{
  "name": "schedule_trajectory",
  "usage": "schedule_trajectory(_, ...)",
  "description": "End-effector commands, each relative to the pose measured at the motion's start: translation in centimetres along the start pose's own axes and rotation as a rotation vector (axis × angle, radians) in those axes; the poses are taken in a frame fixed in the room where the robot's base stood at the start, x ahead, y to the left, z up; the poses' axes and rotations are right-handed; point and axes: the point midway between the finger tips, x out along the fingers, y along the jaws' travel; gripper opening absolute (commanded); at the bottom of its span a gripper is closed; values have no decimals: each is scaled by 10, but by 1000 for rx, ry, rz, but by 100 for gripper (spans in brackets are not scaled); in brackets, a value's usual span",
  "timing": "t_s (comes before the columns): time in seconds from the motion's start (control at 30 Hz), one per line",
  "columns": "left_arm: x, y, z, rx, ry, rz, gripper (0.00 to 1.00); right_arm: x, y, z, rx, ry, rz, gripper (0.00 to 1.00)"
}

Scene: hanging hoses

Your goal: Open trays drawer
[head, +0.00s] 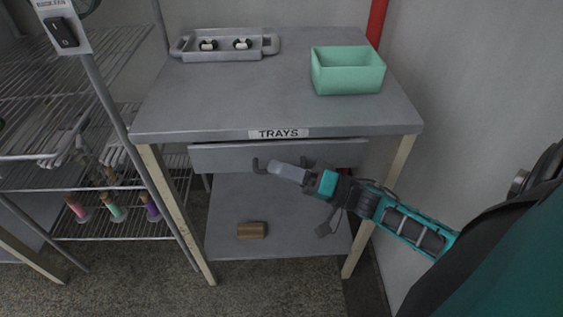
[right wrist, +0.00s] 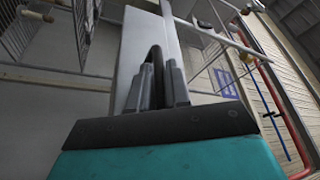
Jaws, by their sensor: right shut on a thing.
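The drawer (head: 230,158) is a grey front under the grey table top, below the label that reads TRAYS (head: 278,133). It stands a little forward of the table edge, with a dark gap above it on the right. Its dark handle (head: 258,165) shows beside my right gripper (head: 283,171). My right gripper is at the drawer's middle and is shut on the handle. In the right wrist view the two fingers (right wrist: 160,90) close around the dark handle bar (right wrist: 157,65). My left gripper is not in view.
A green bin (head: 347,80) and a grey tray (head: 222,54) with two small white items stand on the table top. A brown block (head: 252,230) lies on the lower shelf. Wire racks (head: 60,150) fill the left. A wall is close on the right.

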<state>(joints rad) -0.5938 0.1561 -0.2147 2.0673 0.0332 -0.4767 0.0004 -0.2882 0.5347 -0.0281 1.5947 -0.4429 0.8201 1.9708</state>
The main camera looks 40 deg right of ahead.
Motion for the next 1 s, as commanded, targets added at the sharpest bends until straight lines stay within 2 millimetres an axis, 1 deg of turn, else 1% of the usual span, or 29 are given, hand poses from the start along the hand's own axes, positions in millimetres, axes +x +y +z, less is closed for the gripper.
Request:
schedule_trajectory(0.03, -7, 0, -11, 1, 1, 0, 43, -3, -9, 5, 6, -1, 5, 0)
schedule_trajectory(0.13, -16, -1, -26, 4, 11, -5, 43, -10, -23, 22, 9, -1, 7, 0)
schedule_trajectory(0.23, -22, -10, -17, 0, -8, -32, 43, -18, -39, 43, 11, -1, 8, 0)
schedule_trajectory(0.4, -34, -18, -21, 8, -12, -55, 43, -35, -67, 84, 10, -1, 8, 0)
schedule_trajectory(0.53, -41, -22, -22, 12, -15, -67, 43, -46, -85, 113, 7, 0, 7, 0)
schedule_trajectory(0.6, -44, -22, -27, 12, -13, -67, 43, -52, -93, 126, 7, 1, 6, 0)
schedule_trajectory(0.8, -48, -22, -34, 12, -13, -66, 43, -63, -111, 155, 3, 1, 4, 0)
schedule_trajectory(1.0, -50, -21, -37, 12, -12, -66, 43, -68, -118, 168, 2, 1, 4, 0)
